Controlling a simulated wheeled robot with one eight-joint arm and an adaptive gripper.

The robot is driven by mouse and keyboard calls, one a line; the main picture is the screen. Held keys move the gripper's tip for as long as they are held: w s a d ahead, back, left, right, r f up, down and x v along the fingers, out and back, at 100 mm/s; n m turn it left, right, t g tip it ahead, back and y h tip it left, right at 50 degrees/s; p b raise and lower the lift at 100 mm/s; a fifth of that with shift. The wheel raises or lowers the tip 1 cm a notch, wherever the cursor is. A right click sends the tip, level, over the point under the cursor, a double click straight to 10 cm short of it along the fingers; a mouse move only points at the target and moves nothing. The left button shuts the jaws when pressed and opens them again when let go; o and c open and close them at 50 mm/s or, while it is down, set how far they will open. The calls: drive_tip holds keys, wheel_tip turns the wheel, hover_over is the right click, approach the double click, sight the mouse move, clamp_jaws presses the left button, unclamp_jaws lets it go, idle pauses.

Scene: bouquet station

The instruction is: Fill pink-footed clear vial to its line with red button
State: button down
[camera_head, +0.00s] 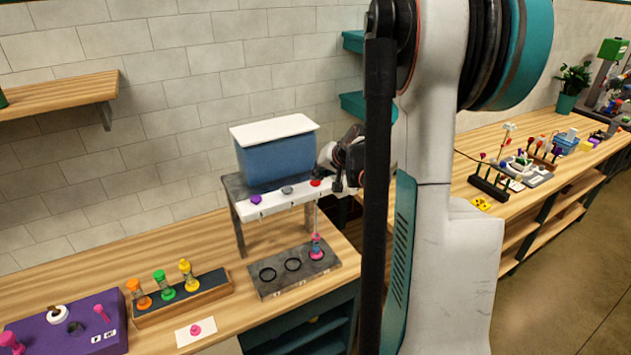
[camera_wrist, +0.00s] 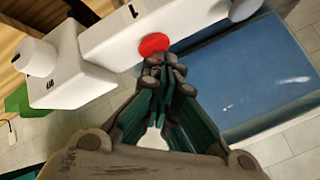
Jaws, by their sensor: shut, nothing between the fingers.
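The red button (camera_head: 315,183) sits at the right end of the white bar on the dispenser, below its blue tank (camera_head: 277,160). My gripper (camera_head: 324,174) is shut and empty, its tips at the red button. In the wrist view, the closed fingertips (camera_wrist: 165,66) meet the edge of the red button (camera_wrist: 153,44) and appear to touch it. The pink-footed clear vial (camera_head: 316,247) stands upright at the right ring of the grey base, under that button.
A purple button (camera_head: 256,199) and a grey button (camera_head: 287,190) share the bar. Two empty rings lie left of the vial. A wooden rack (camera_head: 184,299) holds orange, green and yellow vials. A purple block (camera_head: 68,330) and a card with a pink figure (camera_head: 196,331) lie in front.

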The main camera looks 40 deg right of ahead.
drive_tip(key=shift+r, duration=0.1)
drive_tip(key=shift+r+p, duration=0.55)
drive_tip(key=shift+r, duration=0.4)
drive_tip(key=shift+r+p, duration=1.45)
drive_tip(key=shift+r, duration=1)
idle(0.5)
wheel_tip(320, 180, up, 4)
drive_tip(key=p, duration=0.3)
drive_tip(key=shift+f+p, duration=0.1)
drive_tip(key=shift+p, duration=0.2)
drive_tip(key=shift+f, duration=0.1)
wheel_tip(320, 180, down, 9)
drive_tip(key=b, duration=0.6)
